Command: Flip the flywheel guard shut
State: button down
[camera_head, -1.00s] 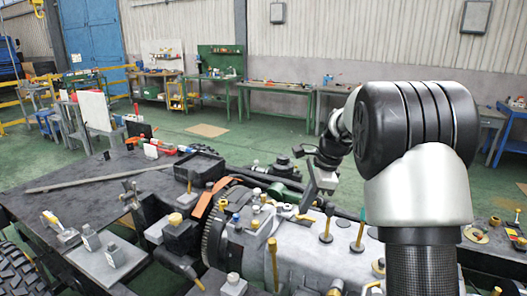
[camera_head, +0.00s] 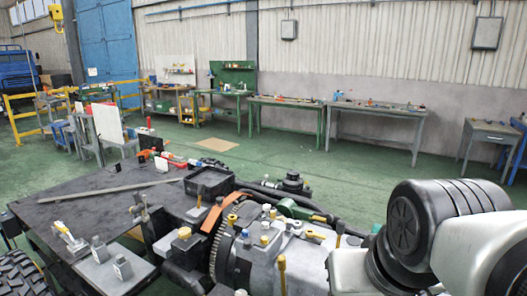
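The flywheel guard looks to be the orange curved band (camera_head: 213,216) at the upper left of the toothed flywheel (camera_head: 221,251), on the left end of the grey engine block (camera_head: 262,262). The band slants up to the right. I cannot tell for sure how far open it is. Part of the flywheel's teeth shows below it. My arm fills the lower right of the view, right of the engine. My gripper is not visible; it is hidden behind the arm or outside the picture.
A dark table (camera_head: 90,205) with a long bar (camera_head: 110,191) lies left of the engine. A black open box (camera_head: 208,182) stands behind the guard. Small yellow-topped parts and upright pins crowd the engine top.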

aim_at(222, 203)
jog(key=i+j+z, duration=0.2)
jog(key=j+z, duration=0.15)
jog(key=j, duration=1)
jog(key=j+z, duration=0.3)
jog(key=j, duration=1.1)
jog(key=j+z, duration=0.35)
jog(key=j, duration=1.05)
